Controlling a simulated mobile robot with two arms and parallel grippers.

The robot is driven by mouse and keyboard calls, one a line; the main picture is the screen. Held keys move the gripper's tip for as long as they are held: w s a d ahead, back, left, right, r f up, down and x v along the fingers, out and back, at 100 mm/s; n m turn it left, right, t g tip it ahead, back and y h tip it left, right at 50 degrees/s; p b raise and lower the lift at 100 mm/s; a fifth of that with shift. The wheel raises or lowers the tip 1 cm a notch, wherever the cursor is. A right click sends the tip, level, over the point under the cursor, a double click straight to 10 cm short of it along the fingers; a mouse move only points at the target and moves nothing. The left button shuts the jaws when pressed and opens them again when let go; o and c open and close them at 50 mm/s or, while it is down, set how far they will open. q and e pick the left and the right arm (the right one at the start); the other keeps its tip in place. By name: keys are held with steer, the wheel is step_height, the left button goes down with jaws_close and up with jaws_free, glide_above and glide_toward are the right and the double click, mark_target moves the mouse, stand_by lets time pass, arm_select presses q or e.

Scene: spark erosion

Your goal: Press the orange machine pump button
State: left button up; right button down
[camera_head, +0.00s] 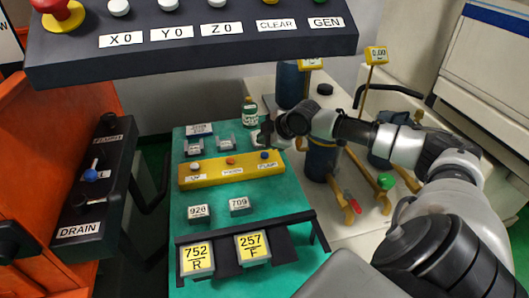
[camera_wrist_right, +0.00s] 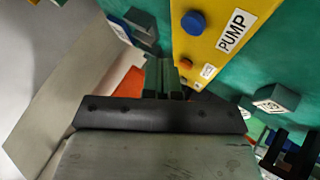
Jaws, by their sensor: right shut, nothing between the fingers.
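A yellow button strip (camera_head: 210,172) lies on the green mat. At its right end is a blue button (camera_head: 264,155) by a label; the right wrist view shows this blue button (camera_wrist_right: 194,22) beside the word PUMP (camera_wrist_right: 236,30). My right gripper (camera_head: 266,136) is shut and empty, just behind the strip's right end. In the wrist view its shut fingers (camera_wrist_right: 165,76) are below and left of the blue button, apart from it in the picture. The orange machine (camera_head: 30,140) stands at the left, with a black DRAIN panel (camera_head: 98,185). My left gripper is not in view.
A dark console (camera_head: 190,45) with a red knob (camera_head: 60,10) crosses the top. An orange button (camera_head: 230,160) sits mid-strip. Number blocks (camera_head: 198,213) and a black rack (camera_head: 220,262) are in front. A small green bottle (camera_head: 249,112) stands behind. Blue cylinders (camera_head: 290,84) stand at the right.

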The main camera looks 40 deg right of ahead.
mark_target(264, 155)
steer(key=shift+f, duration=1.1)
steer(key=shift+f, duration=0.15)
stand_by(1.1)
steer(key=shift+f, duration=0.25)
steer(key=shift+f, duration=0.45)
stand_by(0.5)
steer(key=shift+s, duration=0.1)
steer(key=shift+r+p, duration=0.8)
steer(key=shift+r, duration=0.05)
